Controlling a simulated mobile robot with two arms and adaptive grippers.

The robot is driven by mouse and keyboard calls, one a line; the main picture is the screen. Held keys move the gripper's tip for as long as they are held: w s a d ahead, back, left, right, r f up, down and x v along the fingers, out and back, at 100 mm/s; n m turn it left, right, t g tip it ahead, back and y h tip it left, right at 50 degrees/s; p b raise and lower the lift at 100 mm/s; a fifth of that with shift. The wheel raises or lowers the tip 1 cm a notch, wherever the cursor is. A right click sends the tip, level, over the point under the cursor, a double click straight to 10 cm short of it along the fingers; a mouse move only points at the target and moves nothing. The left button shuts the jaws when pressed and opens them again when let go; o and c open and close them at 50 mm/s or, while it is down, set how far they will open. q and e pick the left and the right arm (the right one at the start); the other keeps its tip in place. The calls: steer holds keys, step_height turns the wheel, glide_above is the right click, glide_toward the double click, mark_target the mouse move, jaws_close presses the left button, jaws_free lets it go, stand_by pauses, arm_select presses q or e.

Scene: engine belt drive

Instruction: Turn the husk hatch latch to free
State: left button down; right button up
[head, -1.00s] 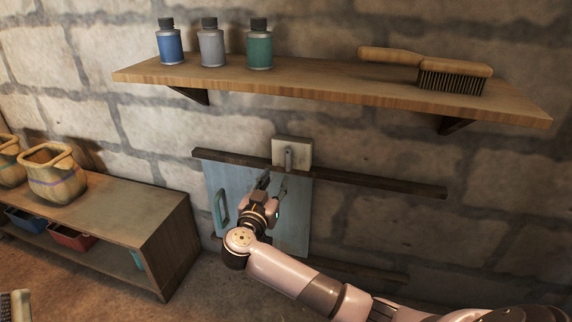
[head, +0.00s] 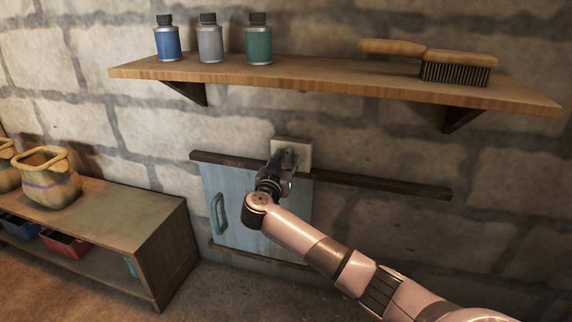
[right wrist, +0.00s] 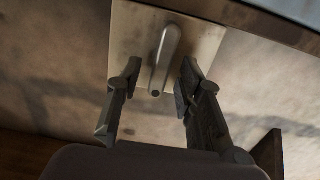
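The hatch (head: 234,222) is a pale blue panel with a teal handle, set between dark wooden rails on the stone wall. The latch is a grey lever (right wrist: 166,58) on a square cream plate (head: 305,151) above the hatch; the plate also shows in the right wrist view (right wrist: 205,42). In the right wrist view the lever hangs down, tilted slightly. My right gripper (head: 285,163) is at the plate. Its fingers (right wrist: 157,86) are open, one on each side of the lever, with gaps visible. My left gripper is not in view.
A wooden shelf (head: 330,82) juts out above the latch, with several dark brackets and bottles, and a brush (head: 455,66) on it. A low bench (head: 120,215) with pots stands at the left. The wall right of the hatch is bare.

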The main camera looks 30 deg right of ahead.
steer(key=shift+c, duration=0.3)
jaws_close()
stand_by(0.3)
